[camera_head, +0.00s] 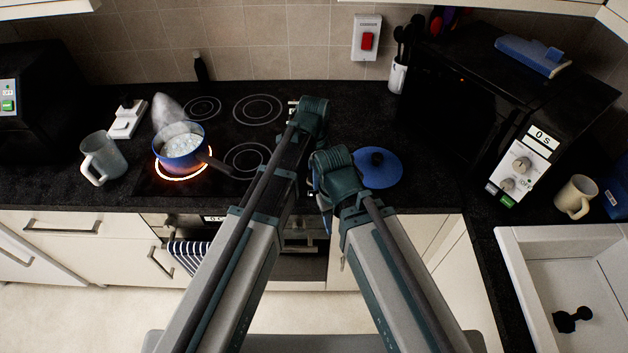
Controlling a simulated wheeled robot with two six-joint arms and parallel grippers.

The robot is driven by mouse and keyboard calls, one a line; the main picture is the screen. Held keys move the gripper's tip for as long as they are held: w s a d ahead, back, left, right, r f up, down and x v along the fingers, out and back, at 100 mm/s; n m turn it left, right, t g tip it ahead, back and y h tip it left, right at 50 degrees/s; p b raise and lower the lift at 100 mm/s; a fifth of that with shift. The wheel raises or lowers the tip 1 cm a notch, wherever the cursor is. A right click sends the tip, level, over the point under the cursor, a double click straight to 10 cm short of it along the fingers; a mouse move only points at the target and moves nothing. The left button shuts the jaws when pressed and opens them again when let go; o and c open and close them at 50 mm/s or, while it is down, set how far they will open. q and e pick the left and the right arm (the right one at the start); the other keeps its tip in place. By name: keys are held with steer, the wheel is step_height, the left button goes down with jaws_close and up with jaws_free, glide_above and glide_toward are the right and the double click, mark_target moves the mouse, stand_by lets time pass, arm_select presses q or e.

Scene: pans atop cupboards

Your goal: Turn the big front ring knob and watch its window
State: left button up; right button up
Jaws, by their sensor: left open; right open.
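The black hob has a front left ring (158,172) glowing orange under a blue pan (178,160). The pan holds bubbling pale liquid, with steam above it. A front right ring (238,163) is dark and partly covered by the pan's handle. A small window (214,218) on the panel below the counter edge is too small to read surely. I cannot make out the ring knobs; my arms cover part of that panel. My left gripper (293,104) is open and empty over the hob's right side. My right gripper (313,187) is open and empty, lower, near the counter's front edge.
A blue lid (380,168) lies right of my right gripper. A microwave (520,165) and sink (510,258) are at right.

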arm_select(q)
steer(key=shift+f, duration=0.2)
jaws_close()
stand_by(0.3)
steer(key=n, duration=0.7)
steer(key=shift+n, duration=0.3)
steer(key=n, duration=0.3)
steer(key=shift+n, duration=2)
